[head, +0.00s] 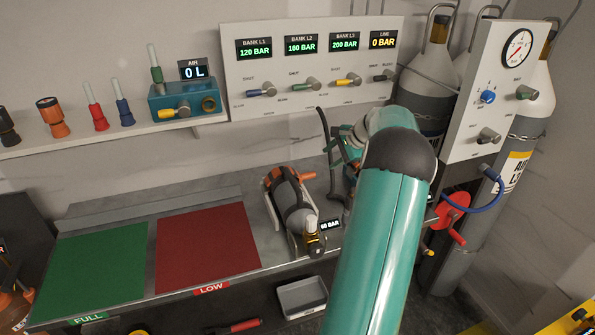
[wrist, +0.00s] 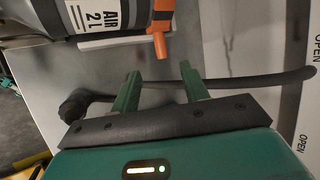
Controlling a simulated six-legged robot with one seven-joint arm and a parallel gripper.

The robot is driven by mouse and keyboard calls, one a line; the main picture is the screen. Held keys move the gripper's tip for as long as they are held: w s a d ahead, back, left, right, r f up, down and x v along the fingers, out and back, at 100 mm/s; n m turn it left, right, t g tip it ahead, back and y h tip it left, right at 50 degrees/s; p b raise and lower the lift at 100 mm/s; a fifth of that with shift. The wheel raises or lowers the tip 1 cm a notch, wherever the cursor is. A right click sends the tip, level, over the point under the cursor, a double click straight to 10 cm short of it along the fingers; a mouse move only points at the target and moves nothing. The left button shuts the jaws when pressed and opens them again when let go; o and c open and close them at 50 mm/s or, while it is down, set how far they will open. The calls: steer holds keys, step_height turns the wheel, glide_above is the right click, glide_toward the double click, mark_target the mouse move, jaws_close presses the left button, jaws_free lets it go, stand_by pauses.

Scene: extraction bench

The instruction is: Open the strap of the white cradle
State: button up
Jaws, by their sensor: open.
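The white cradle (head: 272,213) stands on the bench right of the red mat and holds a grey cylinder (head: 290,200) with a brass valve. An orange strap (head: 277,174) crosses the cylinder near its far end, and its orange lever sticks out to the right. In the wrist view the strap's lever (wrist: 159,42) hangs from a dark-orange band at the top, just beyond my fingertips. A white edge of the cradle (wrist: 115,40) shows beside it. My gripper (wrist: 160,82) is open, with nothing between the fingertips. In the head view my arm partly hides it.
A black hose (wrist: 240,82) runs behind my fingers. A small 60 BAR display (head: 330,224) stands right of the cylinder. Green (head: 95,270) and red (head: 207,250) mats lie to the left. A valve panel (head: 310,70) stands behind; a grey tray (head: 302,297) sits below the front edge.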

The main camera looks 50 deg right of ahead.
mark_target(310, 174)
steer(key=x, duration=0.9)
steer(key=d+x, duration=0.1)
steer(key=x, duration=0.3)
steer(key=shift+f, duration=0.45)
steer(key=shift+s, duration=0.1)
steer(key=shift+c, duration=0.5)
steer(key=shift+r, duration=0.1)
jaws_close()
